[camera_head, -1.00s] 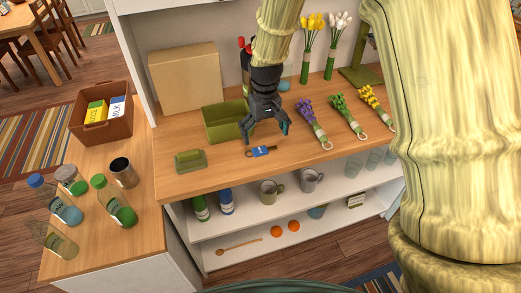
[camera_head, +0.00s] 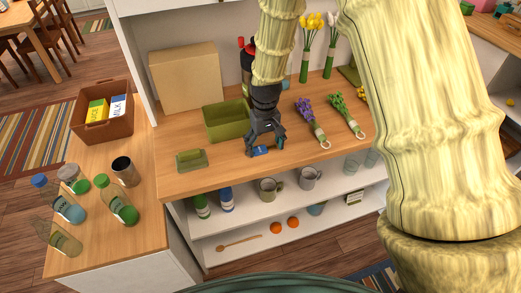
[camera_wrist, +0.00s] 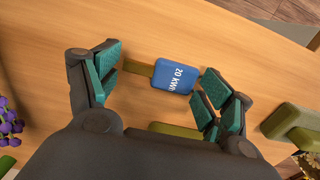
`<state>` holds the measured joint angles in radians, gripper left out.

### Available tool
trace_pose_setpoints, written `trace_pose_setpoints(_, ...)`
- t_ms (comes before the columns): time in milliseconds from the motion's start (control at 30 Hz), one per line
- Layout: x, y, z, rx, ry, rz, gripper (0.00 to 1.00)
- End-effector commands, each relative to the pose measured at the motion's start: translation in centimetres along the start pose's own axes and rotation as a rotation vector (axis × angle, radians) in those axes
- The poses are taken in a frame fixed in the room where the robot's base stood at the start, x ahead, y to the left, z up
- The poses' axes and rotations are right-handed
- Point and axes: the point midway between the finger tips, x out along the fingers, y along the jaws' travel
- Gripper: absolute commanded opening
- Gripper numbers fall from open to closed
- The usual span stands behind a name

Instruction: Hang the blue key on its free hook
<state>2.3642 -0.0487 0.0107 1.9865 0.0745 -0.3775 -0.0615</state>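The blue key's tag (camera_head: 261,150) lies on the wooden counter, near its front edge. In the wrist view the tag (camera_wrist: 174,76) shows printed lettering, "20 KWH", with a narrow olive-brown piece sticking out to its left. My gripper (camera_head: 266,147) is low over the tag and open. In the wrist view its two green-padded fingers (camera_wrist: 160,80) stand on either side of the tag. The right finger is very close to the tag; I cannot tell whether it touches. No hook is clearly visible.
A green box (camera_head: 228,121) stands behind and left of my gripper, and a green block (camera_head: 191,160) lies left. Purple flowers (camera_head: 310,118) and a green bunch (camera_head: 345,113) lie right. A cardboard box (camera_head: 186,77) stands behind. Bottles (camera_head: 116,204) stand on the left counter.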

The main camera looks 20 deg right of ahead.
Motion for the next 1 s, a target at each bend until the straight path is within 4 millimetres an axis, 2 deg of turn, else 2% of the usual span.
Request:
trace_pose_setpoints(33,0.0,0.0,0.0,0.000,0.000,0.000,0.62)
trace_pose_setpoints(133,0.0,0.0,0.0,0.000,-0.001,0.000,0.46)
trace_pose_setpoints(233,0.1,0.0,0.1,0.000,-0.002,0.000,0.40)
trace_pose_setpoints(767,0.1,0.1,0.3,0.001,-0.006,0.001,0.38)
trace_pose_setpoints(833,-0.2,0.1,0.2,0.001,-0.006,0.001,0.32)
trace_pose_setpoints(867,-0.4,0.1,0.2,0.001,-0.005,0.001,0.24)
trace_pose_setpoints(900,-0.7,0.1,0.2,0.001,-0.003,0.001,0.13)
trace_pose_setpoints(1000,-1.6,0.1,0.1,0.000,-0.003,0.001,0.13)
